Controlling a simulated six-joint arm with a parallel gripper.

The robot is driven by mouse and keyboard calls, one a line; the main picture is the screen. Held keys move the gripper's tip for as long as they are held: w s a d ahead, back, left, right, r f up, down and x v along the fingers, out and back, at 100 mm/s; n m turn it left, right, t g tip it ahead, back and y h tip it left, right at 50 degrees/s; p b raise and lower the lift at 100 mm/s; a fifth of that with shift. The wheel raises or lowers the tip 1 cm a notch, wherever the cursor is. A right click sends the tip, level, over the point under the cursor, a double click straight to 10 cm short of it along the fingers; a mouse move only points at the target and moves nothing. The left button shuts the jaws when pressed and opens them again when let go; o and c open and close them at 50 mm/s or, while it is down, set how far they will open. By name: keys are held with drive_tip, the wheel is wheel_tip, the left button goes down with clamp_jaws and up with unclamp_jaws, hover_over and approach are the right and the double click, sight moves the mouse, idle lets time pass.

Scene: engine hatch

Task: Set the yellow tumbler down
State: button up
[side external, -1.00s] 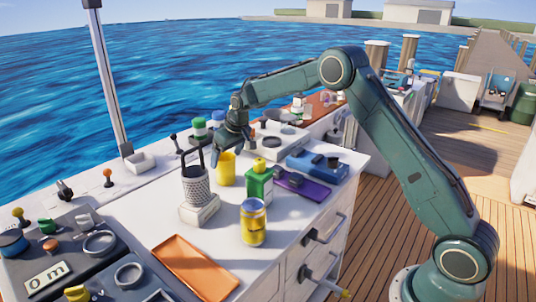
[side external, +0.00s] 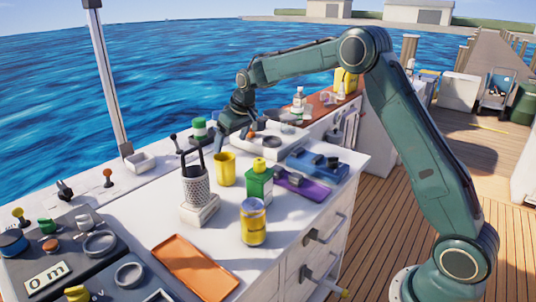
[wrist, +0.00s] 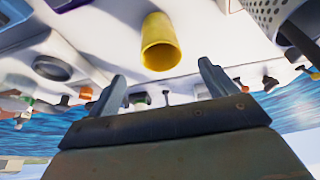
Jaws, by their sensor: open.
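The yellow tumbler (side external: 225,169) stands upright on the white counter, between the mesh pen holder and the green bottle. It also shows in the wrist view (wrist: 160,42), apart from the fingers and centred ahead of the gap between them. My gripper (side external: 229,134) is behind the tumbler in the side view. In the wrist view my gripper (wrist: 162,88) has its two fingers spread wide with nothing between them.
The mesh pen holder (side external: 196,187) is left of the tumbler and the green bottle (side external: 259,182) is right of it. A yellow can (side external: 253,222) and an orange tray (side external: 195,266) are in front.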

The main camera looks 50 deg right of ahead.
drive_tip(key=s+a+r, duration=0.3)
drive_tip(key=s+r, duration=0.4)
drive_tip(key=s, duration=0.3)
drive_tip(key=s+a+r, duration=0.2)
drive_tip(key=s+r, duration=0.4)
drive_tip(key=s, duration=0.3)
drive_tip(key=s+a+f, duration=0.1)
drive_tip(key=s, duration=1.1)
drive_tip(key=s+a+f+t, duration=0.1)
drive_tip(key=s+a+f, duration=0.1)
drive_tip(key=s, duration=1)
drive_tip(key=shift+s+f, duration=0.15)
drive_tip(key=shift+f, duration=0.1)
